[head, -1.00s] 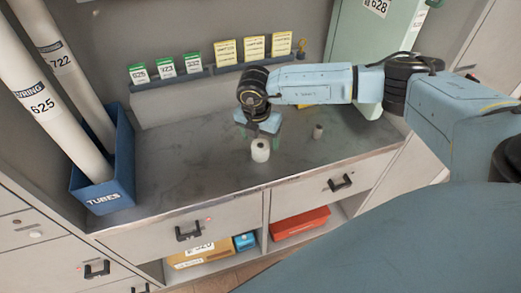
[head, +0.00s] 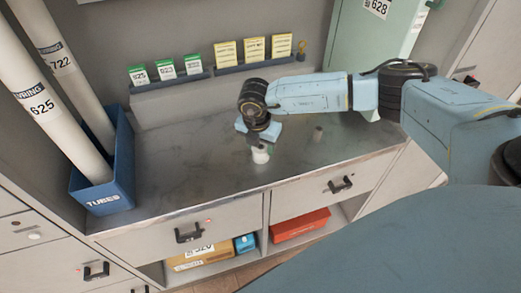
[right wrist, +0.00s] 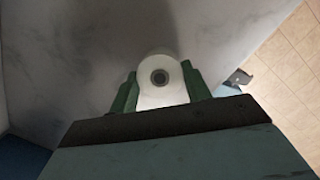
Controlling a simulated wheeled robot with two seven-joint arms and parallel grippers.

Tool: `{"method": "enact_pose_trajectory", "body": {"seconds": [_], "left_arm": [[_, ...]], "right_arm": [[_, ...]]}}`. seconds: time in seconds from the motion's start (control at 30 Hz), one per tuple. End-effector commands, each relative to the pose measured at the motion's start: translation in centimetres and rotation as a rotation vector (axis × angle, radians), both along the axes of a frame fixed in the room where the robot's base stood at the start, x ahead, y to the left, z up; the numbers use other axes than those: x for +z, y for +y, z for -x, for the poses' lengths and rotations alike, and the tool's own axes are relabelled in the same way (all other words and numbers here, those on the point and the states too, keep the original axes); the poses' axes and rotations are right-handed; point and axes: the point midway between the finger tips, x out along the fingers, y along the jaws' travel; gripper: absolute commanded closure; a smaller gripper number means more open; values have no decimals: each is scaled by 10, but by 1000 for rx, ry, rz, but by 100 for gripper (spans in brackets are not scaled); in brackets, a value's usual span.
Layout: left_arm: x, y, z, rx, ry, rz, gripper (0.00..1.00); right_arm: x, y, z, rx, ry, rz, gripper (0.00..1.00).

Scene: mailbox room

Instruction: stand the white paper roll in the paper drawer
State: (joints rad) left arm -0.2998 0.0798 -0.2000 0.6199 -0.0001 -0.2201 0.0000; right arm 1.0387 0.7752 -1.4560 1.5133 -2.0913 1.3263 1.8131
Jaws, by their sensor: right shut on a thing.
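Two closed drawers lie under the counter front, a left one (head: 140,243) and a right one (head: 315,195). I cannot tell which is the paper drawer. My left gripper is not in view.
A blue bin (head: 108,197) marked TUBES holds long white tubes at the left. Green and yellow cards stand along the back wall. Open shelves below hold a red box (head: 300,224) and cardboard boxes.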

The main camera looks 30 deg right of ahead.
Motion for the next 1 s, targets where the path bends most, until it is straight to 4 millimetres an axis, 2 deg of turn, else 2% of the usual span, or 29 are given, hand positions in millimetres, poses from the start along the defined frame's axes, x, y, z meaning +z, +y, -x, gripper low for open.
{"method": "enact_pose_trajectory", "body": {"seconds": [0.17, 0.6, 0.87, 1.0], "left_arm": [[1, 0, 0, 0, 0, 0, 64], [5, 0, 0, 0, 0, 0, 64], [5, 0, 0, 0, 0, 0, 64], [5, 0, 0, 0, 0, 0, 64]], "right_arm": [[8, 0, -1, -1, -3, -2, 79], [87, 0, -1, 0, -3, -1, 79], [101, 0, 0, 10, -1, 1, 79], [102, 3, 1, 106, -1, 0, 79]]}}
